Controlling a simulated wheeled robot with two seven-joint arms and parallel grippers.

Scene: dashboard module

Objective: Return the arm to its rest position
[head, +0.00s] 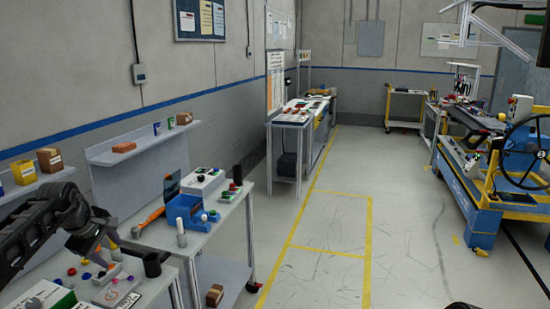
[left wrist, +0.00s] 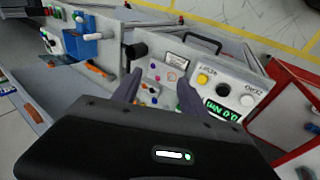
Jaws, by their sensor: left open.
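My left arm comes in from the left in the head view, and its gripper (head: 112,252) is above the near workbench. In the left wrist view the two dark fingers (left wrist: 160,80) stand apart with nothing held between them. Below and beyond them are a small button panel (left wrist: 152,92) and a grey meter box (left wrist: 222,88) with a yellow button and a green display. The small panel also shows in the head view (head: 117,287), under the gripper. My right gripper does not show.
A shelf (head: 140,142) runs along the wall. The floor (head: 335,230) to the right is clear.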

